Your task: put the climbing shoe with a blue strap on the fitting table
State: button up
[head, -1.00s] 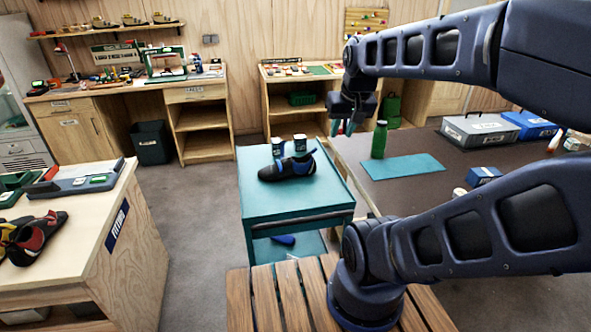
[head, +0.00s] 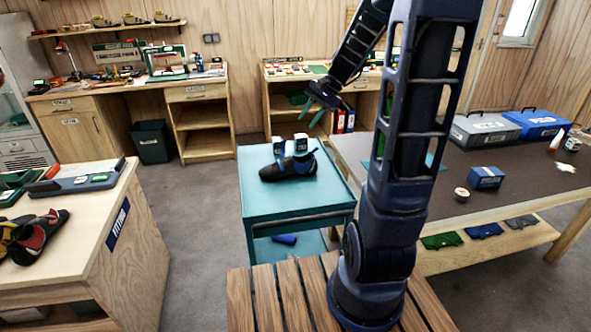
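The climbing shoe with a blue strap (head: 284,172) is dark with blue parts and lies on top of the teal cart (head: 260,207). Two small white-and-dark boxes or tags stand at or just behind it. The fitting table (head: 92,238) is the pale wooden counter at the left, with a dark "FITTING" label on its side, partly cut by the frame. My gripper (head: 310,111) is up beyond the cart, right of and above the shoe, apart from it. Its fingers look spread, with nothing visible between them.
A black-red-yellow shoe (head: 35,236) and a grey-blue tray (head: 77,182) occupy parts of the fitting table. A slatted wooden bench (head: 268,300) is in front of the cart. Grey floor (head: 195,225) lies clear between cart and fitting table. A brown-topped table (head: 455,200) stands right.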

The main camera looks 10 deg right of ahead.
jog(key=w+d+f+m+t+y, duration=0.1)
jog(key=w+d+f+m+y, duration=0.25)
jog(key=w+f, duration=0.65)
jog(key=w+d+f+m+t+y, duration=0.2)
jog(key=w+f+m+y, duration=0.25)
jog(key=w+f, duration=0.6)
jog(key=shift+g+h, duration=0.3)
jog(key=shift+h, duration=0.2)
jog(key=w+a, duration=0.1)
jog(key=a, duration=0.2)
jog(key=w+a, duration=0.1)
jog(key=a, duration=0.2)
jog(key=w+a, duration=0.1)
jog(key=a, duration=0.3)
jog(key=shift+w+f, duration=0.25)
jog(key=shift+f, duration=0.05)
grip_shut()
